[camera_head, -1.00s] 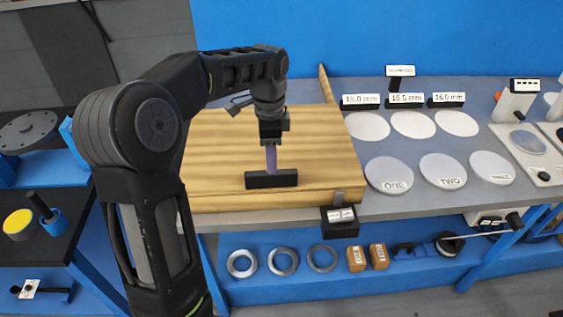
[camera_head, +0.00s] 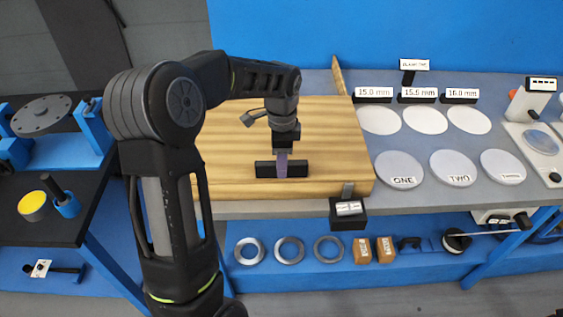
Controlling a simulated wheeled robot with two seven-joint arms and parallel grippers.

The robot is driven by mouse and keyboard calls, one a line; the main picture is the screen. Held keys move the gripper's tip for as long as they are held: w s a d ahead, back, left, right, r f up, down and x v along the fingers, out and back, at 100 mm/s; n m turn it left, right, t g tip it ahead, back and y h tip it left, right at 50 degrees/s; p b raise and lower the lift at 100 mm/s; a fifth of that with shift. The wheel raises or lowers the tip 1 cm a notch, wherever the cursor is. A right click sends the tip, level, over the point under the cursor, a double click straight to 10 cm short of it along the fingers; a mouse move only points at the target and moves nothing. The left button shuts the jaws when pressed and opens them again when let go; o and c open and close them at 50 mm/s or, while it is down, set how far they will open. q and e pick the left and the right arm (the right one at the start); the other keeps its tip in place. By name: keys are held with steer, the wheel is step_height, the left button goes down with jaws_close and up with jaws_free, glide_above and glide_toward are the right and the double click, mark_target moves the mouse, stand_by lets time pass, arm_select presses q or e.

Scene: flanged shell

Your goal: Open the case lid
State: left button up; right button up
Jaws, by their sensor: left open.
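The wooden case (camera_head: 235,170) lies on the grey bench with its lid down. A dark bar-shaped handle (camera_head: 298,169) sits near the front edge of the lid. My left gripper (camera_head: 282,168) points down at the middle of this handle. Its purple finger overlaps the handle in the picture, and the other finger is hidden. The gripper is open; I cannot tell whether it touches the handle. My right gripper is not in view.
Several pale discs (camera_head: 400,169) lie on the bench right of the case, with size labels (camera_head: 417,95) behind them. A black box (camera_head: 348,214) hangs at the bench's front edge. Metal rings (camera_head: 289,250) lie on the blue shelf below. A blue wall stands behind.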

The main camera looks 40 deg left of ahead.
arm_select(q)
steer(key=shift+f, duration=0.65)
steer(key=shift+c, duration=0.2)
jaws_close()
stand_by(0.8)
